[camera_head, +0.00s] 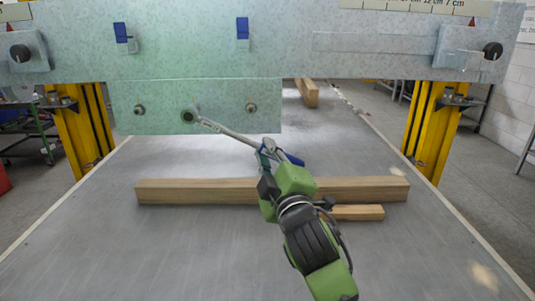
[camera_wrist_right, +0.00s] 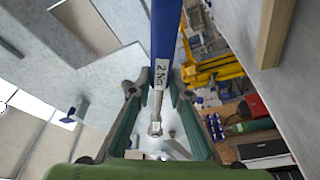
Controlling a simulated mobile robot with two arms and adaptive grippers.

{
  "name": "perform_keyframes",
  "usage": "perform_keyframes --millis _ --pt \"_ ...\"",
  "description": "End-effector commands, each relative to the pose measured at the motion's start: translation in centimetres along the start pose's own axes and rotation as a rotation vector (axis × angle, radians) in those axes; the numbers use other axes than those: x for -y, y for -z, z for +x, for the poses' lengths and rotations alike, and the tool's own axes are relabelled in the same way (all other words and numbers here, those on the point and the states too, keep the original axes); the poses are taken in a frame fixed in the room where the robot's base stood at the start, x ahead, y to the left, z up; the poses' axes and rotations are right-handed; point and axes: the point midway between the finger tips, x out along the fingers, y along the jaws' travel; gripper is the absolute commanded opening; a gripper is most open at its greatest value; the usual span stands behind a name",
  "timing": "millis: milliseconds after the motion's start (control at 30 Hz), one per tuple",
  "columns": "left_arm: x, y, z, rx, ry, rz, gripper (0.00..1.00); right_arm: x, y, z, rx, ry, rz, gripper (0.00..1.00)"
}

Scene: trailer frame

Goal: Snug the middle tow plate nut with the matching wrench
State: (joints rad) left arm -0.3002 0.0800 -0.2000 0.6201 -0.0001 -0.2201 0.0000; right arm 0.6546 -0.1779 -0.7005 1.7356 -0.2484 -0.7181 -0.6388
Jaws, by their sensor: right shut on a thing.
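The tow plate (camera_head: 215,92) is a pale green panel hanging under the grey trailer beam. It carries a left nut (camera_head: 139,110), a middle nut (camera_head: 188,115) and a right nut (camera_head: 251,108). My right gripper (camera_head: 268,158) is shut on a wrench (camera_head: 235,134) with a blue handle and a silver shaft. The wrench slants up and left, its head at the middle nut; I cannot tell whether it is seated around it. In the right wrist view, the wrench's blue handle (camera_wrist_right: 166,30) bears a white label reading about "2 Nm", between my right fingers (camera_wrist_right: 154,88). My left gripper is out of view.
A long wooden beam (camera_head: 210,191) and a shorter one (camera_head: 358,212) lie on the grey deck near my right arm. Yellow posts (camera_head: 424,130) stand at both sides. Two blue-topped pieces (camera_head: 242,30) are on the trailer beam. The deck's front left is clear.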

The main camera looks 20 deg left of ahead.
Motion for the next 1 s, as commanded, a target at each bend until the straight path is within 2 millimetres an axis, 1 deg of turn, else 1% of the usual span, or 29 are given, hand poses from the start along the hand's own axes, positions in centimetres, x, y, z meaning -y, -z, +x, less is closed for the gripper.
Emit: perform_keyframes --millis 33,100,300,433,767,867,1000 --pt "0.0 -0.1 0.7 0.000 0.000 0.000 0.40 0.5 0.0 -0.1 -0.004 -0.007 0.016 0.00" --pt "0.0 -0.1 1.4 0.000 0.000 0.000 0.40 1.1 0.0 -0.1 -0.005 -0.013 0.042 0.00" --pt "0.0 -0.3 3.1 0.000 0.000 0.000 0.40 2.3 0.1 0.0 -0.006 -0.034 0.111 0.00" --pt "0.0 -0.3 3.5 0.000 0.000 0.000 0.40 2.7 0.3 0.0 -0.005 -0.041 0.140 0.00" --pt "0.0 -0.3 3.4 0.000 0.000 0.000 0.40 3.0 0.0 0.1 0.005 -0.036 0.147 0.00" --pt "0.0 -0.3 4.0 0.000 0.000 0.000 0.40 3.4 -0.1 0.1 0.007 -0.038 0.159 0.00" --pt "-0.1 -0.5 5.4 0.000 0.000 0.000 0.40 4.5 -0.1 0.1 0.008 -0.052 0.202 0.00"
